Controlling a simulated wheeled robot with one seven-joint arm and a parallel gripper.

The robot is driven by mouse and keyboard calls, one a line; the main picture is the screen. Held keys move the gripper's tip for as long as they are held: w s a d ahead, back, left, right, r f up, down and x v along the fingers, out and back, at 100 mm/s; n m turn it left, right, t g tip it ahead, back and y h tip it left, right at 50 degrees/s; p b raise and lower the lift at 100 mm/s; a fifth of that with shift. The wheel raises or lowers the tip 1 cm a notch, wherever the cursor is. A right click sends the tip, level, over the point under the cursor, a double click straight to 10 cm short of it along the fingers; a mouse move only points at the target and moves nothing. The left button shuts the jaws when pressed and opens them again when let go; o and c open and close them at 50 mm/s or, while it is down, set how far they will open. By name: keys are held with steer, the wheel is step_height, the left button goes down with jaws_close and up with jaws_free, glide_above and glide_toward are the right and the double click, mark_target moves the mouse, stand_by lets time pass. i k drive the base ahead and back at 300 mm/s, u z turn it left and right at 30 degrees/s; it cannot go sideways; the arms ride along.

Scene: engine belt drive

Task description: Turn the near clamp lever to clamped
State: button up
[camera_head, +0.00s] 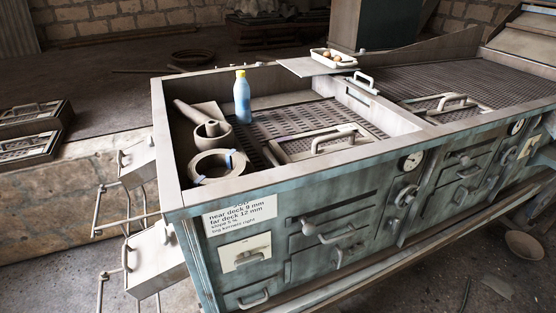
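A grey-green metal machine (180,205) fills the middle and right, with two perforated decks on top. No lever is labelled as the near clamp lever, so I cannot tell for sure which part it is. A bar-shaped handle (322,140) stands on a frame at the front of the near deck (300,120). A similar handle (450,101) is on the far deck (505,72). A smaller handle (364,79) stands near the divider between the decks. Whether any of these is clamped cannot be told. My gripper is not in view.
A small tray (333,57) sits on a flat plate. Metal boxes with bent bars (140,165) stick out left. A label (240,214) is on the front.

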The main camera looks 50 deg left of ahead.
mark_target(273, 162)
steer(key=u, duration=0.1)
steer(key=k, duration=0.1)
steer(key=u, duration=1.4)
